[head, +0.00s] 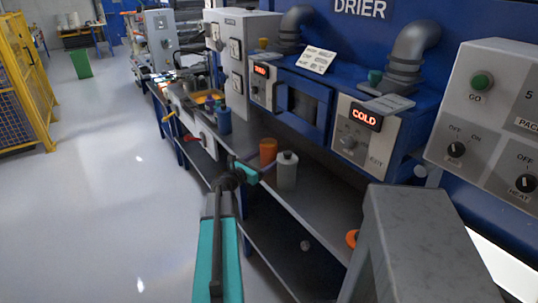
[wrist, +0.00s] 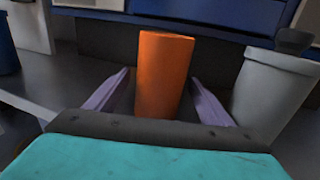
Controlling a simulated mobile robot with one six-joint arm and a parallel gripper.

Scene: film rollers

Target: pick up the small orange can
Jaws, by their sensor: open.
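The small orange can (head: 268,150) stands upright on the grey bench shelf below the blue drier. In the wrist view the orange can (wrist: 163,75) stands between the two purple fingers of my gripper (wrist: 158,92), with a gap visible on each side. The can's lower end is hidden behind the gripper body. My gripper is open, and nothing is clamped in it. In the head view my gripper (head: 256,172) is close in front of the can, its fingers small and partly hard to make out.
A grey canister (head: 287,170) stands just right of the can; it also shows in the wrist view (wrist: 270,92). A blue container (head: 223,119) stands to the left. A grey block (head: 420,235) fills the right foreground. The floor at left is clear.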

